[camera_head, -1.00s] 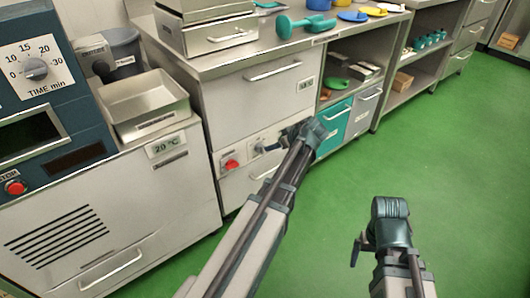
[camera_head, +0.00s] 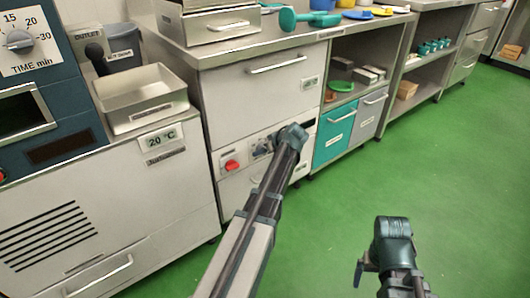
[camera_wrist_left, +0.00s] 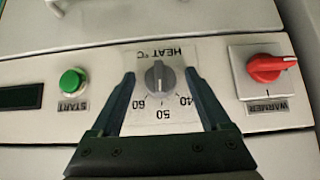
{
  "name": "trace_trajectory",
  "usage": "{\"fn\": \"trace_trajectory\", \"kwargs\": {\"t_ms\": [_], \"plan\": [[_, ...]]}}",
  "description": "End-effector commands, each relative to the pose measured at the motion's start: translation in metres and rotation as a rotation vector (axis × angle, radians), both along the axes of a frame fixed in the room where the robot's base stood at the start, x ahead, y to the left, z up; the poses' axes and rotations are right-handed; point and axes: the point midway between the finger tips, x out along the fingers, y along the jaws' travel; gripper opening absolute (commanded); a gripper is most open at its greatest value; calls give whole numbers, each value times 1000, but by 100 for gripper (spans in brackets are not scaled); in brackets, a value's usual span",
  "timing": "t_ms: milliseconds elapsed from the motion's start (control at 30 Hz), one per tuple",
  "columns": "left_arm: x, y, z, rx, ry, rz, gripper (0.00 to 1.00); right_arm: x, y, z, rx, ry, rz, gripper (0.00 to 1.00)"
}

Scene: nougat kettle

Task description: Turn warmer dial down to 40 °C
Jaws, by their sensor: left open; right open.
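The grey HEAT °C dial (camera_wrist_left: 159,75) is on the warmer's front panel, upside down in the left wrist view, with 40, 50 and 60 printed around it. I cannot tell clearly which number its pointer faces. My left gripper (camera_wrist_left: 160,88) is open, with one finger on each side of the dial and a gap at both sides. In the head view the dial (camera_head: 260,149) is small, and my left gripper (camera_head: 279,142) is at the panel with its fingers mostly hidden by the wrist. My right gripper (camera_head: 361,271) is open and low over the floor, away from the panel.
A red WARMER knob (camera_wrist_left: 267,68) and a green START button (camera_wrist_left: 73,81) flank the dial. A dark display (camera_wrist_left: 21,97) is beyond the button. A drawer handle (camera_head: 274,66) is above the panel. The green floor (camera_head: 440,170) is clear at right.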

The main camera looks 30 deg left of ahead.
Motion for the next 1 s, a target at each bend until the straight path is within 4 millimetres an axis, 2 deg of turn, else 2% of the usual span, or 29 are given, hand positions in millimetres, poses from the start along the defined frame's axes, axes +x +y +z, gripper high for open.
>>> {"fn": "trace_trajectory", "kwargs": {"t_ms": [167, 600, 1000], "plan": [[0, 0, 0, 0, 0, 0, 78, 0, 0, 0, 0, 0, 0, 95], [0, 0, 0, 0, 0, 0, 0, 0, 0, 0, 0, 0, 0, 95], [-4, 0, -1, -33, -82, 1, 0, 0, 0, -2, 0, 0, 0, 95]]}}
